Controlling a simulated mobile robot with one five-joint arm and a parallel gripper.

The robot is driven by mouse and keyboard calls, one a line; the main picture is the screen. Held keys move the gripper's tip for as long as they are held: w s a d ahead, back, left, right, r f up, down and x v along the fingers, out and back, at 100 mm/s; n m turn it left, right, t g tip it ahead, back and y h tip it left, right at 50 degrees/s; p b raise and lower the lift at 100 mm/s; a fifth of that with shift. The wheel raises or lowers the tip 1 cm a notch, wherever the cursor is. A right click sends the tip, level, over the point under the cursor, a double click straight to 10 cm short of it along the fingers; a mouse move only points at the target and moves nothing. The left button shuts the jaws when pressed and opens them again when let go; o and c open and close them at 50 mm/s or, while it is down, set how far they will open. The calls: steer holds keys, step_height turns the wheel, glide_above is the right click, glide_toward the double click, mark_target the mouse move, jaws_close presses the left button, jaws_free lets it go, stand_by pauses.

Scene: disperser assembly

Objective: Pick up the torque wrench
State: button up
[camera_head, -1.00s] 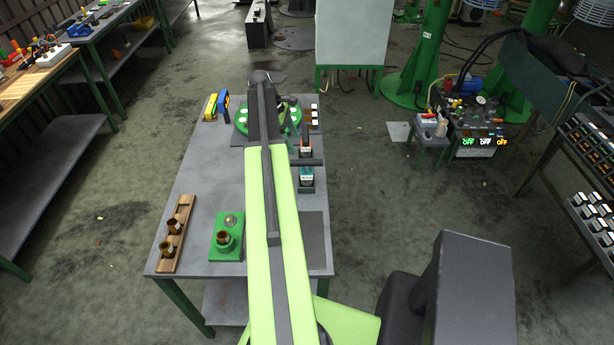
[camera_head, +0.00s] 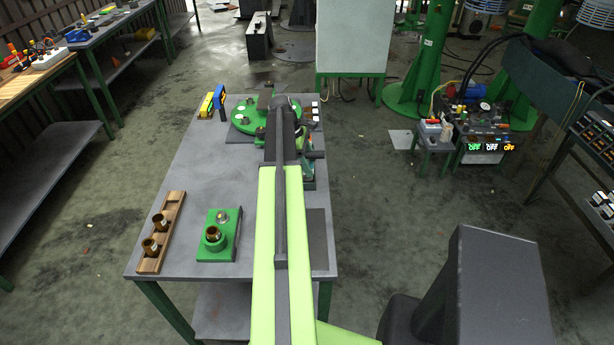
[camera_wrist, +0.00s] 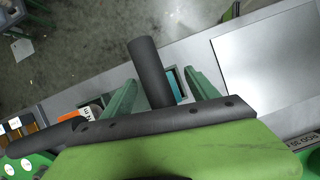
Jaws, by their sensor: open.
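In the wrist view a thick dark cylindrical handle (camera_wrist: 150,72) rises between the green fingers of my gripper (camera_wrist: 163,92). The fingers are apart, one on each side of it, and I see no firm grip. A second dark handle (camera_wrist: 48,138) lies to the left, beside an orange and white part. Which handle belongs to the torque wrench I cannot tell. A teal part (camera_wrist: 176,85) shows next to the first handle, partly hidden by it. In the head view my arm covers most of this spot at the table's right edge.
The grey table (camera_head: 180,230) holds a green fixture (camera_head: 218,240), a wooden rack (camera_head: 160,235) with two brown cups, and a green round plate (camera_head: 250,115). Blue and yellow tools (camera_head: 212,104) stand at the far left corner. The table's left middle is clear.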

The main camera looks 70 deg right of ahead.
steer(key=shift+s+f, duration=0.1)
steer(key=shift+f, duration=0.2)
steer(key=shift+c, duration=0.2)
jaws_close()
